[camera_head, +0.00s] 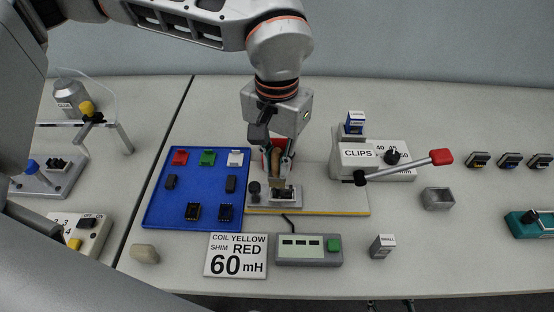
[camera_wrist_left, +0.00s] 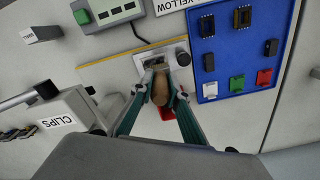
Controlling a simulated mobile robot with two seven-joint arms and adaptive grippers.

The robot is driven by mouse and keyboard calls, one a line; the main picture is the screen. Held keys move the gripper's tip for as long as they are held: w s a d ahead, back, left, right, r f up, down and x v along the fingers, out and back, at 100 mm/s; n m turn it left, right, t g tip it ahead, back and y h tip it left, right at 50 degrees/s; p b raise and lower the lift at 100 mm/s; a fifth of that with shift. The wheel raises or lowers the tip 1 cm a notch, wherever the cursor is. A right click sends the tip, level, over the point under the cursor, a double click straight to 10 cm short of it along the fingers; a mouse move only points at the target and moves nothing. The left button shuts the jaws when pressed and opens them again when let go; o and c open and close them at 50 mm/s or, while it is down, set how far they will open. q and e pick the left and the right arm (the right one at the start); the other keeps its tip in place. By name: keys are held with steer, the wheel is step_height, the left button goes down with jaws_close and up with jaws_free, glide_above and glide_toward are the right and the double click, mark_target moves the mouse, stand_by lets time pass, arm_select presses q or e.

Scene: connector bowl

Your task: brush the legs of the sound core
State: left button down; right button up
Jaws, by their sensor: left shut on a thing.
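My left gripper (camera_head: 277,170) points down over the small grey fixture (camera_head: 256,201) and is shut on a brush with a tan wooden handle (camera_head: 275,158). The handle also shows between the fingers in the left wrist view (camera_wrist_left: 159,90). The brush's lower end is at the fixture; I cannot tell whether it touches what sits there. A small dark part (camera_head: 284,193) sits on the fixture, partly covered by the brush and fingers; its legs are too small to make out. Two black cores (camera_head: 193,211) (camera_head: 225,212) lie on the blue tray (camera_head: 152,206). My right gripper is not in view.
The blue tray also holds red, green and white blocks. A grey meter (camera_head: 309,261) and a sign (camera_head: 236,256) are in front. A CLIPS machine (camera_head: 350,158) with a red-knobbed lever (camera_head: 441,157) stands right of the gripper. A grey bin (camera_head: 438,199) stands farther right.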

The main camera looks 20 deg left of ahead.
arm_select(q)
steer(key=shift+f+b, duration=0.4)
steer(key=shift+f, duration=0.35)
stand_by(0.4)
steer(key=shift+d, duration=0.15)
steer(key=shift+w+d+r, duration=0.1)
steer(key=shift+w+d, duration=0.05)
steer(key=shift+d, duration=0.4)
steer(key=shift+w+d+r, duration=0.1)
steer(key=shift+w+d, duration=0.05)
steer(key=shift+d, duration=0.35)
steer(key=shift+a, duration=0.15)
steer(key=shift+s+a+f, duration=0.1)
steer(key=shift+s+a, duration=0.05)
steer(key=shift+a, duration=0.4)
steer(key=shift+s+a, duration=0.15)
steer(key=shift+a, duration=0.35)
steer(key=shift+d, duration=0.1)
steer(key=shift+w+d+f, duration=0.1)
steer(key=shift+w+d, duration=0.05)
steer(key=shift+d, duration=0.4)
steer(key=shift+w+d, duration=0.15)
steer(key=shift+d, duration=0.35)
